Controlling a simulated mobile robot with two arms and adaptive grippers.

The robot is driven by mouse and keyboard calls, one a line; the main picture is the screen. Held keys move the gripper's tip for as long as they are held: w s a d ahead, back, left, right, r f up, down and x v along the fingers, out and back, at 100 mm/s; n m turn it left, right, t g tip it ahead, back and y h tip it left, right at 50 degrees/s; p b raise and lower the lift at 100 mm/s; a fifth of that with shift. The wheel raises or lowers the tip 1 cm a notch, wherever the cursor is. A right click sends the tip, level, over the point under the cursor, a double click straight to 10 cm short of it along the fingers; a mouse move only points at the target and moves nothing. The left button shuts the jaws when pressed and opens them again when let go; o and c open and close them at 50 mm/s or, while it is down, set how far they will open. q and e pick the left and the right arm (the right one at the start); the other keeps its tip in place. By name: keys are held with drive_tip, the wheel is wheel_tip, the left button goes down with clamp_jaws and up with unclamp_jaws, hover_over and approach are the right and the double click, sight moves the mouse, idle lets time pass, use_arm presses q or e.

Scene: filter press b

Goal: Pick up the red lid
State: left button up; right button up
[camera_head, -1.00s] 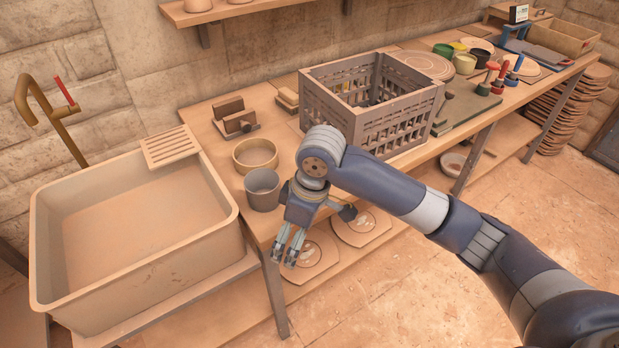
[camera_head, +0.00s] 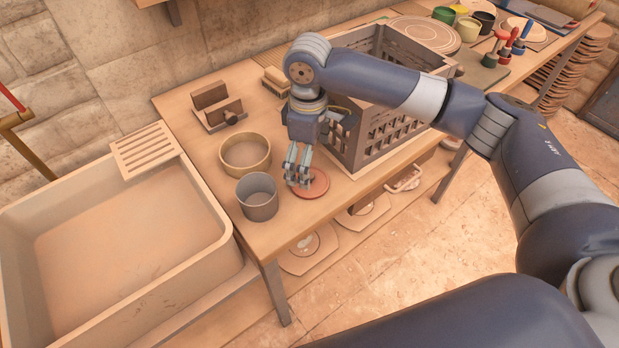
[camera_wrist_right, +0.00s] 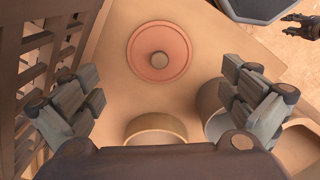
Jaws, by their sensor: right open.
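The red lid (camera_head: 312,183) lies flat on the wooden table, near its front edge, between the grey cup and the crate. In the right wrist view the red lid (camera_wrist_right: 159,52) shows whole, with a round knob at its centre. My right gripper (camera_head: 298,180) points down just left of and over the lid, partly covering it in the head view. In the wrist view its fingers (camera_wrist_right: 160,98) are spread wide and empty, with the lid ahead of them. My left gripper (camera_wrist_right: 302,27) shows small and dark at the wrist view's upper right; its jaws are unclear.
A grey cup (camera_head: 257,197) and a tan bowl (camera_head: 245,153) stand left of the gripper. A slatted crate (camera_head: 385,135) stands close on its right. A sink (camera_head: 205,225) is at the left.

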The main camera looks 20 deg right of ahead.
drive_tip(key=shift+w+f, duration=0.1)
drive_tip(key=shift+f, duration=0.35)
wheel_tip(320, 180, down, 4)
drive_tip(key=shift+a+f+p, duration=0.1)
drive_tip(key=shift+f+p, duration=0.05)
drive_tip(key=shift+p, duration=0.25)
drive_tip(key=shift+f, duration=0.15)
drive_tip(key=c, duration=1.2)
drive_tip(key=shift+c, duration=1.1)
use_arm(q)
drive_tip(key=shift+w+d+r+t, duration=0.1)
drive_tip(key=shift+w+r+t, duration=0.15)
drive_tip(key=shift+w, duration=0.7)
drive_tip(key=shift+w+d+r+t, duration=0.15)
drive_tip(key=shift+w+r, duration=0.1)
drive_tip(key=shift+w, duration=0.65)
use_arm(e)
drive_tip(key=shift+s, duration=0.2)
drive_tip(key=shift+c, duration=0.6)
